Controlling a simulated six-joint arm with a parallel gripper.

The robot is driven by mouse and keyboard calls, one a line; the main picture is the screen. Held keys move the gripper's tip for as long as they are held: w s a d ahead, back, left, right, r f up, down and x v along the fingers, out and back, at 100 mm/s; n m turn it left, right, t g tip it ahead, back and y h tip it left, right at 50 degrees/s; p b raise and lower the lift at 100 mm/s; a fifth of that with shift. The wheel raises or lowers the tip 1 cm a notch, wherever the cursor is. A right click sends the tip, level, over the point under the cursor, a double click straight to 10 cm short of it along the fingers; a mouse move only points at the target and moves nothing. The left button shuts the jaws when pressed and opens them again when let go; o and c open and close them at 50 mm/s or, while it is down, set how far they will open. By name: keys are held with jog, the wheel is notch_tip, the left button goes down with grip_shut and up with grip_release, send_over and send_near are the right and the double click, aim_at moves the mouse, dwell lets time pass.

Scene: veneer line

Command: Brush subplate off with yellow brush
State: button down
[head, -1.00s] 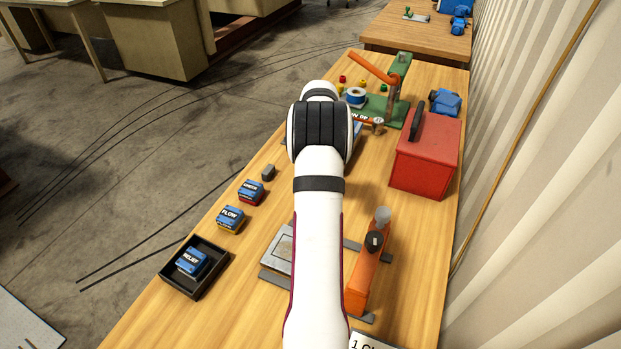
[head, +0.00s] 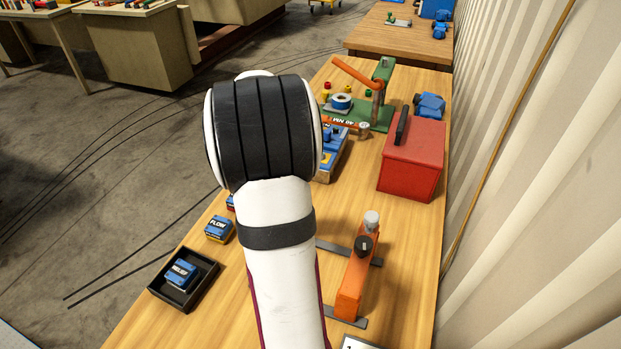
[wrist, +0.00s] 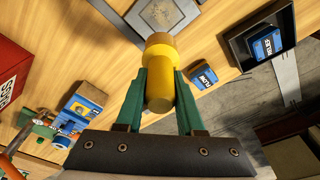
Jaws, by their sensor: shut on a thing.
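The yellow brush (wrist: 158,58) is held between the green fingers of my gripper (wrist: 159,88) in the wrist view. Its wider head points toward the top of the picture, and its bristles cannot be made out. The subplate (wrist: 168,14), a flat grey metal plate, lies on the bench past the brush head at the top edge, partly cut off. Whether the brush touches it cannot be told, though they look apart. In the head view my arm hides the subplate, the brush and the gripper.
A black tray (head: 207,283) holds a blue RELIEF block (head: 181,273). A FLOW block (head: 219,229) sits behind it. An orange upright device (head: 354,283) stands right of my arm. A red toolbox (head: 412,165) and a green press (head: 375,117) are farther back, beside the ribbed wall (head: 530,180).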

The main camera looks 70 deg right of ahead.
jog(key=shift+w+a+f, duration=0.2)
jog(key=shift+a+f, duration=0.2)
jog(key=shift+f, duration=0.9)
jog(key=shift+w+a+f, duration=0.2)
jog(key=shift+a+f, duration=0.2)
jog(key=shift+f, duration=0.85)
jog(key=shift+w+a+f, duration=0.2)
jog(key=shift+a+f, duration=0.2)
jog(key=shift+f, duration=0.9)
jog(key=shift+s+f, duration=0.2)
jog(key=shift+f, duration=0.05)
jog(key=shift+s, duration=3.4)
jog(key=shift+w, duration=3.6)
jog(key=shift+w+r, duration=0.1)
jog(key=shift+r, duration=3.9)
